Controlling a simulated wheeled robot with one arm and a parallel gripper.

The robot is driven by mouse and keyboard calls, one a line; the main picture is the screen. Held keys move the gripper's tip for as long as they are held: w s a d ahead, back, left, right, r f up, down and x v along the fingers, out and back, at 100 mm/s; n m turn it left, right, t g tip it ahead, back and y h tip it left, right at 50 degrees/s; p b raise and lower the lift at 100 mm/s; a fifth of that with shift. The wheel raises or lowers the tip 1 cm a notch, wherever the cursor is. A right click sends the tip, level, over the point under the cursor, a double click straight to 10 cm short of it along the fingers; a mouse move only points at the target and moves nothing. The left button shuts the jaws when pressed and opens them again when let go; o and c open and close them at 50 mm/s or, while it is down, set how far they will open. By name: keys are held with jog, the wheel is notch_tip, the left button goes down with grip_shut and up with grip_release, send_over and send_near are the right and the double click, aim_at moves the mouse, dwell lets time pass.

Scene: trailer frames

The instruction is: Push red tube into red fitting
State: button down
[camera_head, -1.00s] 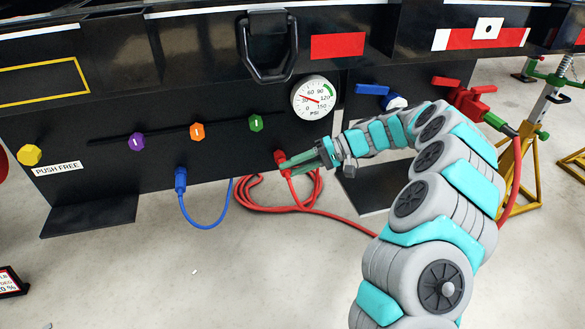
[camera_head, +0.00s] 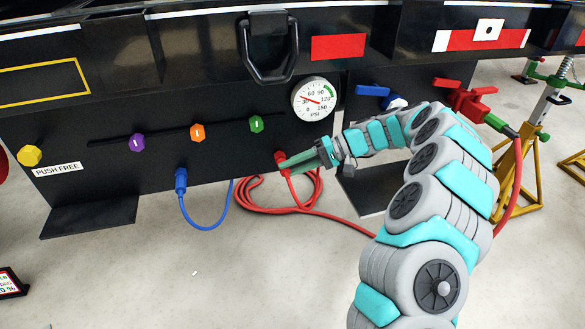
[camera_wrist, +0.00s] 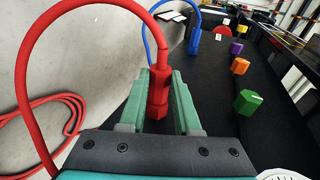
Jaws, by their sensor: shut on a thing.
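The red fitting (camera_head: 280,157) is on the lower edge of the black panel, below the green knob. My gripper (camera_head: 292,164) is at it, with its green fingers on both sides. In the wrist view my gripper (camera_wrist: 161,76) is shut on the red end piece of the red tube (camera_wrist: 158,77). The tube loops up and to the left from this end. A red hexagonal part (camera_wrist: 157,105) lies between the fingers, in line with the tube end. I cannot tell how deep the tube sits. In the head view the fingers partly hide the joint.
A blue tube (camera_head: 205,228) hangs from a blue fitting to the left. Purple, orange and green (camera_head: 257,123) knobs and a pressure gauge (camera_head: 314,99) are above. Red hose coils (camera_head: 250,195) lie on the floor behind. Floor in front is clear.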

jog(key=shift+w, duration=0.15)
jog(key=c, duration=0.5)
grip_release()
jog(key=shift+c, duration=0.2)
